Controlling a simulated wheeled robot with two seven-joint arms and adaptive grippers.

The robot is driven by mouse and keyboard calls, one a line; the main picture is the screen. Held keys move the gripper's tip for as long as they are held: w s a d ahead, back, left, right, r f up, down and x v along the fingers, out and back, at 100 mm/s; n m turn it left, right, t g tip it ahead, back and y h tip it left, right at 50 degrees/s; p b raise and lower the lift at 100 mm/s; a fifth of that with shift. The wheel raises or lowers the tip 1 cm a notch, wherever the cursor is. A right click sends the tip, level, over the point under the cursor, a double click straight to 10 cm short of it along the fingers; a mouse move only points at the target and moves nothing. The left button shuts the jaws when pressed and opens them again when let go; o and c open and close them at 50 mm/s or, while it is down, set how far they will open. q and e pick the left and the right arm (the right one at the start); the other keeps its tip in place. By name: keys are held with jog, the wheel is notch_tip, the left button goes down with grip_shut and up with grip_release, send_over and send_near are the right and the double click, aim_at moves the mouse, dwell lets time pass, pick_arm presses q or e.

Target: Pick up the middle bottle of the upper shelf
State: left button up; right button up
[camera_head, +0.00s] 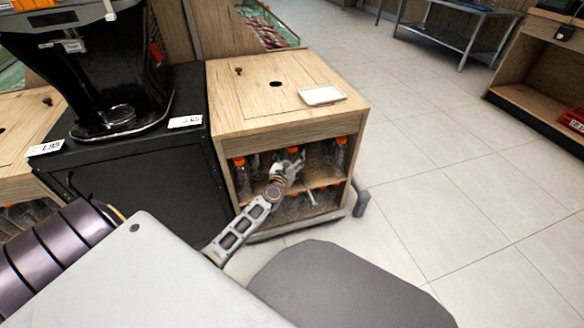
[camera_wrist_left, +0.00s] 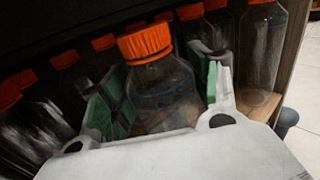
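The middle bottle, clear with an orange cap, stands at the front of the upper shelf in the wooden cabinet; its cap (camera_head: 292,150) shows above my left gripper (camera_head: 285,172) in the head view. In the left wrist view the bottle (camera_wrist_left: 160,85) stands upright between the green-padded fingers of my left gripper (camera_wrist_left: 160,95). The fingers are apart on either side of it, with a small gap visible at the right pad. The bottle's lower part is hidden by the gripper body. My right gripper is not in view.
Neighbouring orange-capped bottles stand to the left (camera_head: 239,175) and right (camera_head: 340,152) on the shelf, with more behind. The wooden cabinet (camera_head: 240,100) carries a white tray (camera_head: 322,95). A black juicer (camera_head: 105,70) stands left. The tiled floor (camera_head: 450,200) to the right is clear.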

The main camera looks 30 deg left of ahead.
pick_arm(q)
jog(key=c, duration=0.4)
jog(key=shift+d+r, duration=0.1)
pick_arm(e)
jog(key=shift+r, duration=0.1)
pick_arm(q)
jog(key=shift+s+d+r+p, duration=0.5)
jog(key=shift+r+p, duration=0.25)
jog(key=shift+p, duration=0.05)
jog(key=s+d+r+p, duration=0.5)
jog(key=s+d+r, duration=0.1)
jog(key=s+d, duration=0.2)
jog(key=shift+d+r, duration=0.2)
jog(key=shift+d, duration=0.55)
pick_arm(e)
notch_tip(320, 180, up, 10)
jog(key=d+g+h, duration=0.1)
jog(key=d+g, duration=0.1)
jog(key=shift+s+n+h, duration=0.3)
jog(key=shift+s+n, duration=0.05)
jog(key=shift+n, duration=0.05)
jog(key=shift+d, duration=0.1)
